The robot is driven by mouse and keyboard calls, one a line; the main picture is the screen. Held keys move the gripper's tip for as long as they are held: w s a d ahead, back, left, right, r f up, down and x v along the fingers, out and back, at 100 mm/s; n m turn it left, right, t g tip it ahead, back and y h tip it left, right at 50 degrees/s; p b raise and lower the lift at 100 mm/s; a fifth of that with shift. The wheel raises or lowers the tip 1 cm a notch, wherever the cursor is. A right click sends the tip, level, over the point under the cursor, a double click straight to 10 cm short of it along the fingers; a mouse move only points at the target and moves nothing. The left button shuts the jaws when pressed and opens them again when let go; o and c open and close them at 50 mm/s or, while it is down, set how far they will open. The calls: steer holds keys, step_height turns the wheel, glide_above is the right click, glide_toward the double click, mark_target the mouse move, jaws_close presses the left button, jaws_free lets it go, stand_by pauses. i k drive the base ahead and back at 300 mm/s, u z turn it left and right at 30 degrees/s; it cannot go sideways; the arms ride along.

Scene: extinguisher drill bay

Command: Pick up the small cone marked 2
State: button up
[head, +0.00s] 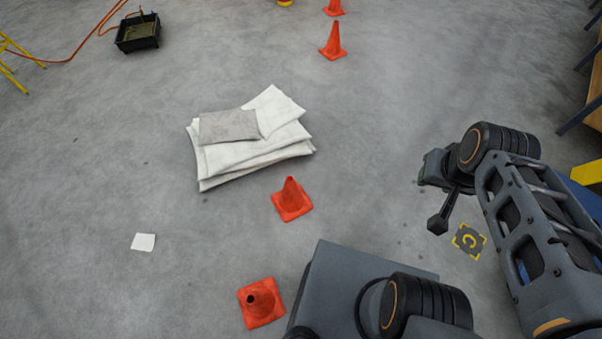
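Several orange cones stand upright on the grey floor in the head view. One cone (291,198) is near the middle, just below a stack of white sheets. Another cone (261,302) is at the bottom, left of my own base. Two more cones, one (333,42) below the other (334,8), stand at the top. I can read no number on any of them, so I cannot tell which is marked 2. My gripper (438,198) hangs to the right of the middle cone, apart from every cone. Its fingers are too unclear to judge their opening.
Folded white sheets (262,155) with a grey pad (228,126) lie at centre. A white paper (143,242) lies left. A black tray (138,32) and orange hose (85,42) are top left. A yellow-framed floor mark (469,240) is beside my arm. The left floor is mostly clear.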

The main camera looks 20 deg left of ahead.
mark_target(291, 202)
steer(key=i, duration=1.3)
steer(key=u, duration=4.05)
